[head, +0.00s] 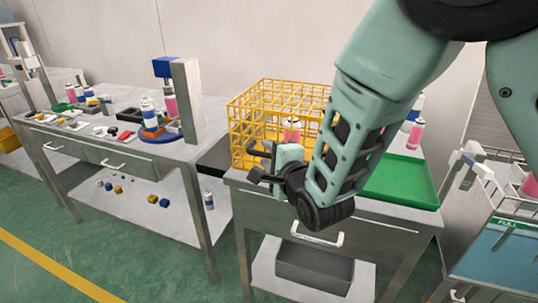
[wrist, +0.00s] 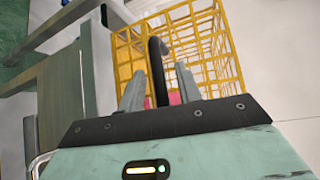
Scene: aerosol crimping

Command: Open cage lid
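The yellow wire cage (head: 246,118) stands on the steel bench, its grid lid (head: 290,88) lying flat across the top. A pink and white can (head: 292,131) shows inside. My gripper (head: 257,163) is at the cage's front left, low against the front side, and my forearm hides the cage's right part. In the wrist view the fingers of my gripper (wrist: 160,88) are spread, with a dark hooked bar (wrist: 158,65) between them. Small gaps show beside the bar. I cannot tell what the bar belongs to. The cage (wrist: 205,45) fills the view beyond.
A green tray (head: 405,185) lies right of the cage with pink cans (head: 415,134) behind. A left bench (head: 95,150) holds small parts, cans and a press-like column (head: 187,100). A trolley with a FULL label (head: 507,224) stands at right. Green floor is free at front left.

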